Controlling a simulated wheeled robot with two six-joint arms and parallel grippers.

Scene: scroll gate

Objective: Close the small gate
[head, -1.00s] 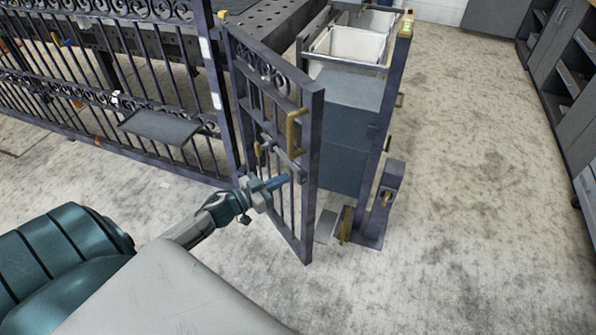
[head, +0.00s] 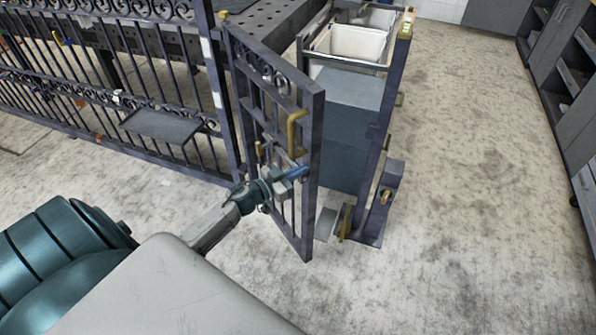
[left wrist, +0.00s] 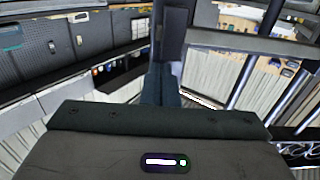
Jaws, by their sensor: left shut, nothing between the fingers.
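The small gate (head: 312,150) stands ajar in the head view, swung toward me from its hinge side at the left. It has a dark frame, scrollwork at the top and a brass pull handle (head: 296,131). The latch post (head: 386,140) stands apart from it to the right, with a latch block (head: 388,188) low on it. My left gripper (head: 300,174) is shut and empty at the gate's bars, near its free edge; whether it touches them I cannot tell. In the left wrist view its fingers (left wrist: 160,84) are together. My right gripper is not in view.
A fixed scroll fence (head: 100,90) runs off to the left with a small grey shelf (head: 160,125) on it. Bins (head: 350,45) and a blue-grey box (head: 345,110) stand behind the gate opening. Cabinets (head: 565,60) line the far right. The floor between is clear.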

